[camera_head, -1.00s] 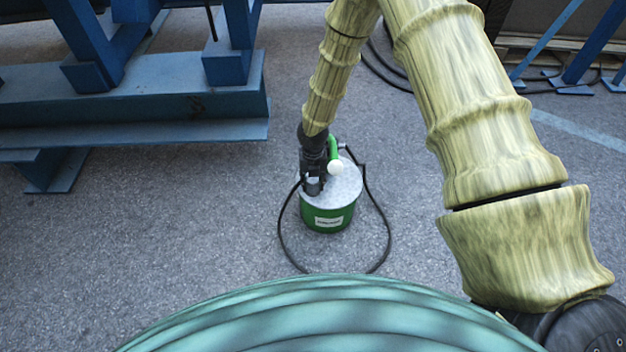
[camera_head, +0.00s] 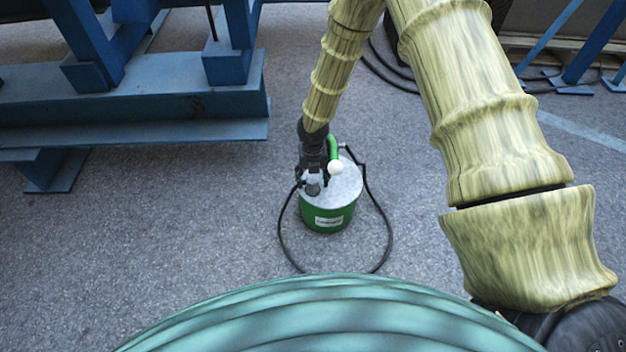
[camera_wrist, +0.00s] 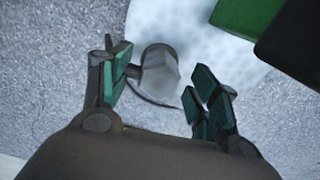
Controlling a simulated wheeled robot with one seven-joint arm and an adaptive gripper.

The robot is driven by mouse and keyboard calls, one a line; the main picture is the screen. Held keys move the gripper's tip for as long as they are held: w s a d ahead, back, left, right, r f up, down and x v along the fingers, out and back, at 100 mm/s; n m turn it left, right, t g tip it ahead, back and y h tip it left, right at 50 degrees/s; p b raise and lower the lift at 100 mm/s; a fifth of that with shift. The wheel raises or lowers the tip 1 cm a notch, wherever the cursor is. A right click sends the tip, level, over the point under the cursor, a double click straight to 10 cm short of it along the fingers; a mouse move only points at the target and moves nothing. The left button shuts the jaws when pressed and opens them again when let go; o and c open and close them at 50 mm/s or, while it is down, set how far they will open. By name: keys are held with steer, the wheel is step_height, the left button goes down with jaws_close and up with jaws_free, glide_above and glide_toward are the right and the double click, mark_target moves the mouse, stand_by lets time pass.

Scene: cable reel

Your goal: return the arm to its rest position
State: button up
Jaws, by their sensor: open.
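A green drum-shaped cable reel (camera_head: 326,220) with a pale grey top (camera_head: 345,185) stands on the ground. A green crank with a white knob (camera_head: 335,168) is on its top. A small grey knob-like piece (camera_head: 313,189) sits at the top's left edge; it also shows in the wrist view (camera_wrist: 158,75). My gripper (camera_head: 312,180) is close above this piece, at the left of the crank. In the wrist view my gripper (camera_wrist: 160,95) has its fingers spread, with the grey piece between or just beyond them. The exact gap is unclear.
A black cable (camera_head: 390,235) loops around the reel on the ground. A blue steel frame (camera_head: 130,100) stands at the left. Blue supports (camera_head: 590,55) stand at the far right. Open asphalt (camera_head: 150,240) lies left of the reel.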

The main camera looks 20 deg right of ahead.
steer(key=shift+r, duration=3.05)
